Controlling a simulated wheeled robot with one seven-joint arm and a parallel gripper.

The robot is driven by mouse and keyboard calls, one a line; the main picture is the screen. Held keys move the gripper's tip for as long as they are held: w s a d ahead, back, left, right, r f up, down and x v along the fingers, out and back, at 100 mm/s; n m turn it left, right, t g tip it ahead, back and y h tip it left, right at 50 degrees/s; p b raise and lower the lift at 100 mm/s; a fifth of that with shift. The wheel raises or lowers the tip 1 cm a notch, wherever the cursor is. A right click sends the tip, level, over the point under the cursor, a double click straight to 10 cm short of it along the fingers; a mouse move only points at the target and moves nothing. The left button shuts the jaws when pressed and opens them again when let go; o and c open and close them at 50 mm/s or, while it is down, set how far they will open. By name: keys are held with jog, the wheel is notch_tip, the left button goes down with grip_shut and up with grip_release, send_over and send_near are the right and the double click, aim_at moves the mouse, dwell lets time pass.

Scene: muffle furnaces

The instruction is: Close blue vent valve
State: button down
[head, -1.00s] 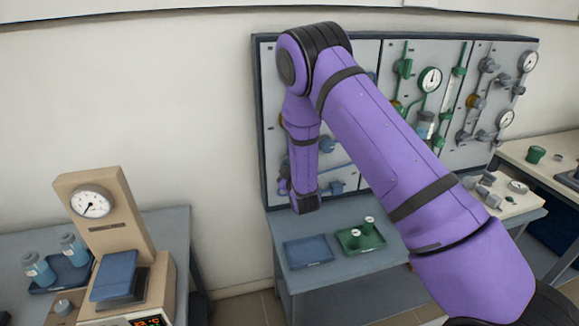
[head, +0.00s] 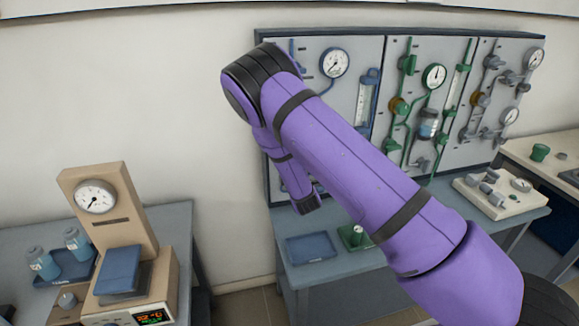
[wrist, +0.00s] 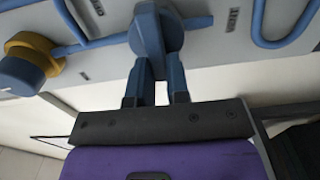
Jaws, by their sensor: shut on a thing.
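In the wrist view, the blue vent valve (wrist: 146,30) shows as a blue bar handle on a round blue body, set on a blue pipe against the grey panel. My gripper (wrist: 157,68) is shut on the valve's handle, with its two fingers on either side of it. The exact contact at the fingertips is partly hidden. In the head view, my purple arm covers the valve and the fingers; only the wrist end shows low at the panel's left section.
The wall panel (head: 345,45) carries blue, green and grey pipework with a gauge (head: 335,63). In the wrist view, a yellow-collared blue fitting (wrist: 32,60) sits left of the valve. Below the panel, the bench holds a blue tray (head: 311,248) and a green tray (head: 348,232).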

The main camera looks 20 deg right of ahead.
dwell(0.3)
jog(key=c, duration=1.1)
grip_release()
jog(key=shift+s, duration=0.1)
jog(key=s, duration=1)
jog(key=shift+s, duration=0.35)
